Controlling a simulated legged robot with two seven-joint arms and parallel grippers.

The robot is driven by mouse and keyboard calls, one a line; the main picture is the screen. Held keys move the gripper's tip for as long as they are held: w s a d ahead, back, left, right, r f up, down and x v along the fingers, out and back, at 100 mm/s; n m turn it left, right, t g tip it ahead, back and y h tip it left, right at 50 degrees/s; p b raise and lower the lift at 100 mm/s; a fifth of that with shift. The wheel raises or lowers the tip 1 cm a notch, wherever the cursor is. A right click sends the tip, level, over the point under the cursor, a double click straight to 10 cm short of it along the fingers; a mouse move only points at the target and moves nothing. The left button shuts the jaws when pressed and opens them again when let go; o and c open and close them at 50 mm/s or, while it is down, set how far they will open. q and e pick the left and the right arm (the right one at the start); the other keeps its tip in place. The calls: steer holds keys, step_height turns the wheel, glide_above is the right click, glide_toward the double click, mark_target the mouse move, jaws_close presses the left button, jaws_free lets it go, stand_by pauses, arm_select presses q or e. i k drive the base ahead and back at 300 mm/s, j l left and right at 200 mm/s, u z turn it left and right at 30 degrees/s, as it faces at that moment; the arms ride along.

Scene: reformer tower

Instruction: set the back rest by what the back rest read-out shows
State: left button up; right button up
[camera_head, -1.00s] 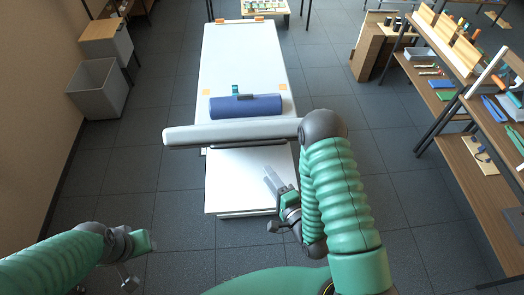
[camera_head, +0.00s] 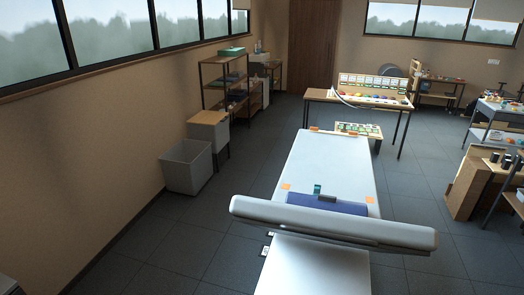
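A long white padded bed (camera_head: 325,155) stands on the floor right of the middle. A thick white padded bar (camera_head: 332,222) crosses it near its front end; it looks like the back rest seen almost edge-on, but its exact angle is hard to tell. A flat white section (camera_head: 312,270) lies in front of and below it. A blue roll (camera_head: 327,205) with a small green piece (camera_head: 317,189) on it lies just behind the bar. I cannot make out a back rest read-out. Neither of my grippers shows in this view.
A table with colourful items (camera_head: 358,101) stands behind the bed. A wooden box unit (camera_head: 470,183) stands at the right. The floor between is clear.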

mark_target(377, 235)
steer(key=u, duration=4.2)
steer(key=z, duration=0.5)
steer(key=k+l+z, duration=0.1)
steer(key=z, duration=0.4)
steer(key=l+z, duration=0.2)
steer(key=z, duration=0.3)
steer(key=l+z, duration=0.1)
steer(key=z, duration=0.4)
steer(key=l+z, duration=0.15)
steer(key=z, duration=0.35)
steer(key=l+z, duration=0.1)
steer(key=z, duration=0.4)
